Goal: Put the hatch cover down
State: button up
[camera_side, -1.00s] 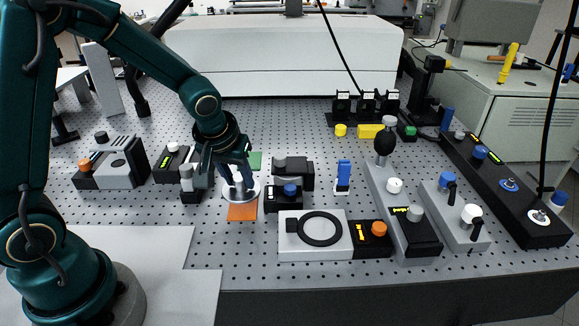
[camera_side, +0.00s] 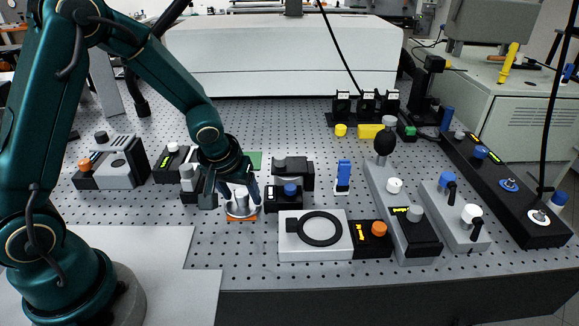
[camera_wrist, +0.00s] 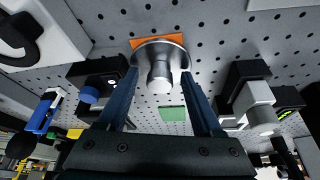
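The hatch cover (camera_side: 232,213) is a round silvery disc with an upright knob. It lies flat over the orange square (camera_side: 240,220) on the perforated table, and only edges of the square show. In the wrist view the disc (camera_wrist: 177,45) and its pale-tipped knob (camera_wrist: 160,80) sit ahead of the fingers, with orange (camera_wrist: 140,41) showing at the disc's far edge. My gripper (camera_side: 232,198) is open around the knob. The wrist view shows a finger of my gripper (camera_wrist: 159,73) on each side, with gaps between them and the knob.
A green square (camera_side: 255,160) lies behind the cover. A black block with a blue knob (camera_side: 290,190) stands close on the right, and a block with a grey knob (camera_side: 187,171) close on the left. The table in front of the cover is clear.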

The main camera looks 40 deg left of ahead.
jog(key=shift+s+d+r, duration=0.1)
jog(key=shift+r, duration=0.5)
jog(key=v, duration=1.1)
jog(key=s+d+r+m+h, duration=0.1)
jog(key=s+d+m, duration=0.1)
jog(key=s, duration=0.3)
jog(key=s+d+r+m+t+h, duration=0.1)
jog(key=s+d+r+m, duration=0.1)
jog(key=s+m, duration=0.2)
jog(key=shift+s+d+r+t, duration=0.2)
jog(key=shift+s+d+t, duration=0.15)
jog(key=shift+s, duration=0.85)
